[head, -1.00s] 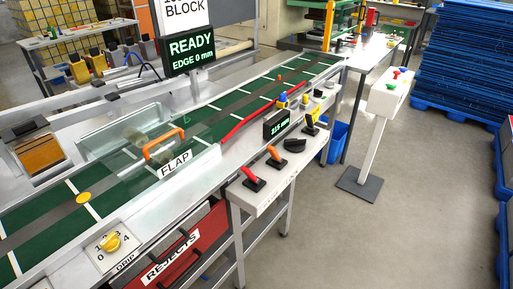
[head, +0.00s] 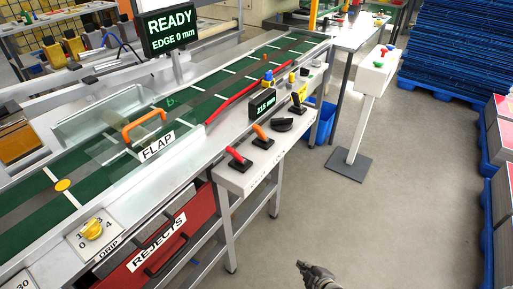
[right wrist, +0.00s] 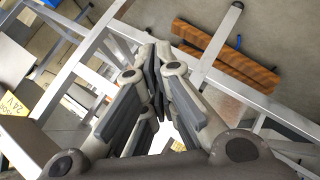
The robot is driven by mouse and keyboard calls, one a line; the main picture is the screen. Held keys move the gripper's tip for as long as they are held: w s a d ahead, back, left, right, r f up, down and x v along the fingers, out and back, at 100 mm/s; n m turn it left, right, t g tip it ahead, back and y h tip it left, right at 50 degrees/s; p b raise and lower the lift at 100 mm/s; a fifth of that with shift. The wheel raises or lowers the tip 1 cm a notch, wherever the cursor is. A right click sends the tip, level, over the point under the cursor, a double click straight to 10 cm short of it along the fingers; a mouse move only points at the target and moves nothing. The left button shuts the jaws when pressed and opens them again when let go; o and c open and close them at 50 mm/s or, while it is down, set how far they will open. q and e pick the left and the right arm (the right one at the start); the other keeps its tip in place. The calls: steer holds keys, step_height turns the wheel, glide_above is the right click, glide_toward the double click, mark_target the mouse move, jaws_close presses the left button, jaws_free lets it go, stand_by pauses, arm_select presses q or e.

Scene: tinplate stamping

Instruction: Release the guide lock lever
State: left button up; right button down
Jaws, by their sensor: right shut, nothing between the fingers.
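A grey lever panel (head: 229,179) projects from the near side of the conveyor. On it stand a red-handled lever (head: 237,155), an orange-handled lever (head: 261,133), a black knob (head: 282,125) and a dark lever (head: 297,104) farther along. The panel's labels are too small to read, so I cannot tell which is the guide lock lever. My right gripper (head: 303,266) is low at the bottom of the head view, over the floor and well apart from the levers. In the right wrist view its fingers (right wrist: 156,82) are shut and empty. My left gripper is not in view.
A red guide rail (head: 236,96) runs along the green conveyor belt (head: 208,103), beside a small display reading about 215 mm (head: 263,104). A white pedestal with buttons (head: 374,75) stands right of the conveyor. A red REJECTS bin (head: 165,243) sits below. The floor between is clear.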

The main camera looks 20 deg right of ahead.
steer(key=w+r+n+t+y+b, duration=0.15)
steer(key=w+r+n+t, duration=0.35)
steer(key=w+r, duration=0.9)
steer(key=n+t+y, duration=0.2)
steer(key=n+y, duration=0.5)
steer(key=n, duration=0.6)
glide_toward(260, 133)
steer(key=s+a+f, duration=0.2)
steer(key=s, duration=0.1)
steer(key=shift+w+r+b, duration=0.15)
steer(key=shift+w+b, duration=0.05)
steer(key=shift+b, duration=0.25)
steer(key=p+x, duration=0.1)
steer(key=x, duration=0.9)
steer(key=shift+r, duration=0.1)
